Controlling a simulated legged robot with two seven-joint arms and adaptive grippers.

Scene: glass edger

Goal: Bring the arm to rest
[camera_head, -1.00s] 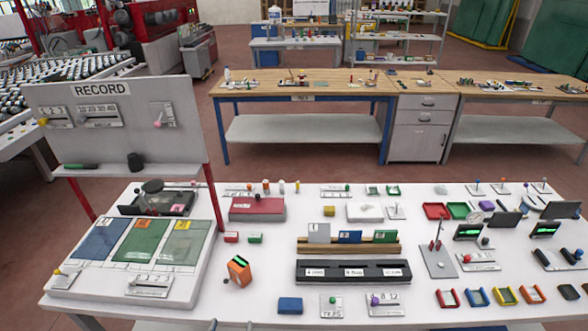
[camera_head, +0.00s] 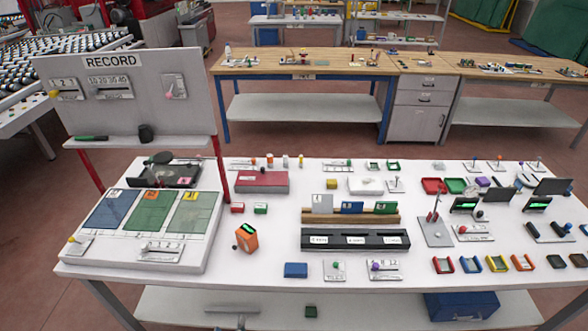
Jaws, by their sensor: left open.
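Only the tips of my left gripper (camera_head: 229,325) show, at the bottom edge of the head view. They are small and dark, a little apart, in front of the white table's (camera_head: 270,283) near side and over its lower shelf. The jaws are open and I see nothing between them. The rest of the left arm is out of view. The right gripper and arm are not in view.
The RECORD board (camera_head: 115,100) stands at the table's left, above a panel with blue, green and yellow-green fields (camera_head: 150,212). A blue box (camera_head: 462,305) sits on the lower shelf.

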